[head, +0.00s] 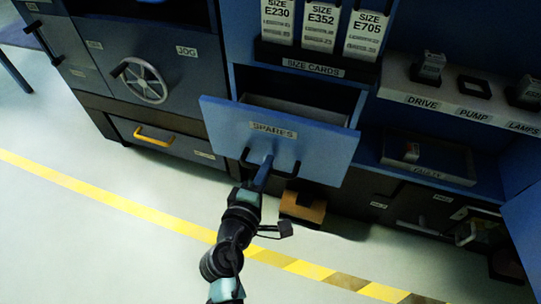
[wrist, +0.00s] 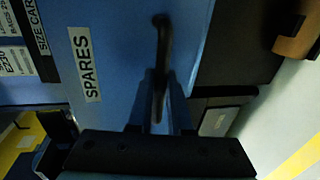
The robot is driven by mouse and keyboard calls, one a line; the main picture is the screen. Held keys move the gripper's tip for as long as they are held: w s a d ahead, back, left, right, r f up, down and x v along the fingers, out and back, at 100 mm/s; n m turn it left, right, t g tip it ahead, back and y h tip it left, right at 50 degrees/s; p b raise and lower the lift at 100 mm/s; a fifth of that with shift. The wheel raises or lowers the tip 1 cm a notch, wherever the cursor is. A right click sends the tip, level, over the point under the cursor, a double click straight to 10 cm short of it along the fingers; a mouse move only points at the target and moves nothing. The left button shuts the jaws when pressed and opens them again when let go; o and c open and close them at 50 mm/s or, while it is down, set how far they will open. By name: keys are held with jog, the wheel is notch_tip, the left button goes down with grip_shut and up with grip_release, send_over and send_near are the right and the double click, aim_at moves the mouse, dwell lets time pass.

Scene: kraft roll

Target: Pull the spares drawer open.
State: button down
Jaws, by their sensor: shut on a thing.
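The spares drawer (head: 325,145) has a blue front with a SPARES label and stands pulled out from the blue cabinet. Its hollow inside shows behind the front in the head view. Its dark bar handle (wrist: 162,50) runs along the lower part of the front. My gripper (head: 266,165) is at the middle of this handle, with its fingers shut on it. In the wrist view the blue front (wrist: 110,20) fills the middle, and the handle runs down between my fingers.
Size cards (head: 318,25) stand in a holder above the drawer. A handwheel (head: 145,82) and a yellow-handled drawer (head: 170,140) are at left. A brown block (head: 303,208) is below the drawer. Open floor with a yellow stripe (head: 100,205) lies in front.

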jog(key=shift+s+a, duration=0.25)
jog(key=shift+s, duration=0.3)
jog(key=c, duration=0.9)
grip_release()
jog(key=shift+o, duration=0.2)
jog(key=p+v, duration=0.3)
jog(key=v, duration=1)
jog(key=shift+w, duration=0.1)
